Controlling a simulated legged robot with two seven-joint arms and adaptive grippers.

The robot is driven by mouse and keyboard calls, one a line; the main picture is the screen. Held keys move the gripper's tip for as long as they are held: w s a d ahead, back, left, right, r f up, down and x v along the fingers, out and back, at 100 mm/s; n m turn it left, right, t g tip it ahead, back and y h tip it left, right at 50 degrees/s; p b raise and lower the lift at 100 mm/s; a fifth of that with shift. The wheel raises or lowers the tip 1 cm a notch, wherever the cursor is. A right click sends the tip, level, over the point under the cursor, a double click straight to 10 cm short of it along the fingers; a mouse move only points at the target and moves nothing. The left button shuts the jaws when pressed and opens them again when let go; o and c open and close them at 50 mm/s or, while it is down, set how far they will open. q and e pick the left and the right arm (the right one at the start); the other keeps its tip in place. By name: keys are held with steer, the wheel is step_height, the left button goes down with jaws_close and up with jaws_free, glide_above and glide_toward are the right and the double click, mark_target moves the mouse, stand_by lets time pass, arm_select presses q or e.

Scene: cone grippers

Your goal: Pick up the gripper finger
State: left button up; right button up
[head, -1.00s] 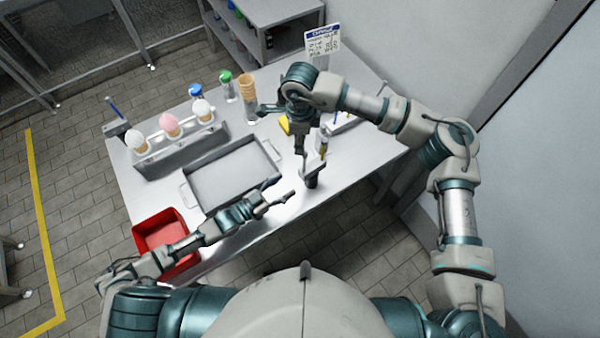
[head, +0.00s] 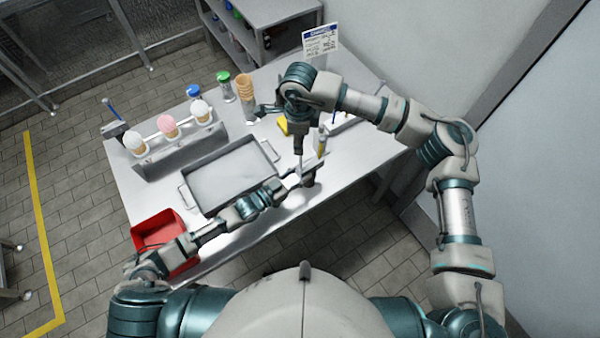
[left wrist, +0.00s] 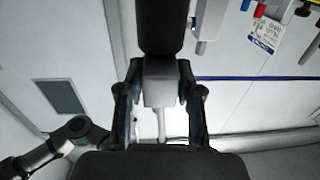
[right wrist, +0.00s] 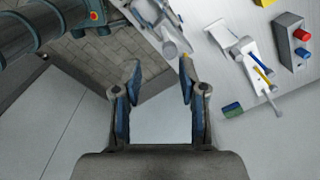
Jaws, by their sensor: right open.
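My left gripper (head: 292,183) is at the near edge of the table, beside a small grey and dark upright piece (head: 309,181) that may be the gripper finger; I cannot be sure. In the left wrist view, a grey block (left wrist: 161,86) on a dark column (left wrist: 160,28) lies between the two spread fingers, with a pale rod below it. Whether the fingers touch the block is unclear. My right gripper (head: 299,146) hangs pointing down just above and behind that piece. In the right wrist view, its fingers (right wrist: 160,68) are open with nothing between them.
A grey tray (head: 232,181) lies left of my left gripper, with a red bin (head: 152,225) at the table's near left. Behind are a cone rack (head: 178,158), stacked cones (head: 246,90) and a sign (head: 320,41). A button box (right wrist: 292,38) shows in the right wrist view.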

steer(key=shift+d, duration=0.8)
steer(key=shift+a, duration=0.1)
steer(key=shift+c, duration=0.2)
steer(key=n, duration=2.1)
glide_above(305, 169)
step_height(305, 169, down, 12)
steer(key=shift+r, duration=0.2)
jaws_close()
